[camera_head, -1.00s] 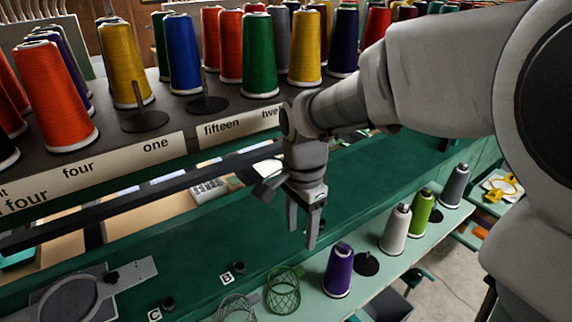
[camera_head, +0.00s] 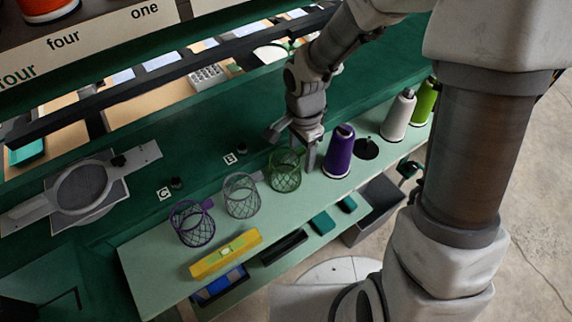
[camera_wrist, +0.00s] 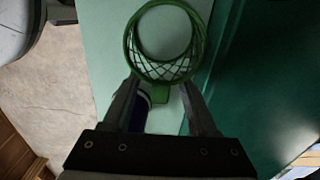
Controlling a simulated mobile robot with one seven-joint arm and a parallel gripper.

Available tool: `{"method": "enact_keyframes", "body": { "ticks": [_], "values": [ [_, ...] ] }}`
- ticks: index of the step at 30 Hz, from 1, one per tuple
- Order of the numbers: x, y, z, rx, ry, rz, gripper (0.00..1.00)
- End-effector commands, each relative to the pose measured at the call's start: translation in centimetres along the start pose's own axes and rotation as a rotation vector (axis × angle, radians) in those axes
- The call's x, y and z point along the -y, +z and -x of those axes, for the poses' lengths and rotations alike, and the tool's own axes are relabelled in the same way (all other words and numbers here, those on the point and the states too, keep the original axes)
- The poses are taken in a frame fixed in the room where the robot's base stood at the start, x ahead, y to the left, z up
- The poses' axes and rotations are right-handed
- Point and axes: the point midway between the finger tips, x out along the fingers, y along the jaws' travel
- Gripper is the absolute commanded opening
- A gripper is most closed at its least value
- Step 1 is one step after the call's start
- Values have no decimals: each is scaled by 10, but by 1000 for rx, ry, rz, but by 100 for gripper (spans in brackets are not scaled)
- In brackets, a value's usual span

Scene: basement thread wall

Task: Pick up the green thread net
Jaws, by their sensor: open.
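The green thread net (camera_head: 285,171) is a round mesh basket with a green rim. It stands on the pale green shelf, to the right of a grey net and just left of the purple thread cone. My gripper (camera_head: 307,160) is beside the net, pointing down, between it and the purple cone. In the wrist view the net's rim (camera_wrist: 165,42) lies ahead of my open fingers (camera_wrist: 160,92), with its small tab (camera_wrist: 160,92) pointing back between them. Whether a finger touches the net I cannot tell.
The purple cone (camera_head: 339,151) stands close on the right, with white (camera_head: 398,115) and green cones farther right. Grey (camera_head: 241,195) and purple (camera_head: 192,222) nets stand left. A yellow level (camera_head: 225,254) lies at the shelf's front edge.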

Motion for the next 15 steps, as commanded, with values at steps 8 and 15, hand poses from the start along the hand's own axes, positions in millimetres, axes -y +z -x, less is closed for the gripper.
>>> {"method": "enact_keyframes", "body": {
  "ticks": [8,15],
  "values": [
    [0,0,-15,-1,-1,1,59],
    [0,0,-14,-1,-1,1,37]
  ]
}}
